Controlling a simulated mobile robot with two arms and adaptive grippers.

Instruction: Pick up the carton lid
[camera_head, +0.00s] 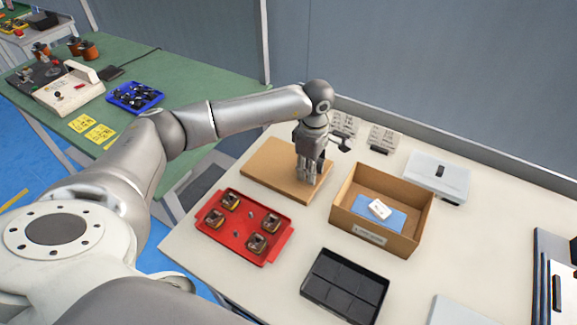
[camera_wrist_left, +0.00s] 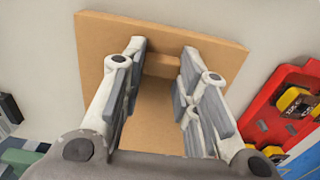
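The carton lid (camera_head: 262,172) is a flat brown board lying on the pale table, left of the open carton (camera_head: 348,216). In the left wrist view the lid (camera_wrist_left: 95,48) fills the middle, with a raised brown block (camera_wrist_left: 161,66) on it. My left gripper (camera_head: 309,178) points down over the right part of the lid. In the left wrist view its fingers (camera_wrist_left: 161,72) are apart, with the block showing between their tips. Whether they touch it, I cannot tell. My right gripper is not in view.
A red tray (camera_head: 215,233) with several wound parts lies in front of the lid. A black tray (camera_head: 309,289) lies nearer, and a grey-white box (camera_head: 425,168) stands behind the carton. The carton holds a blue sheet and a small white item. Small signs stand near the wall.

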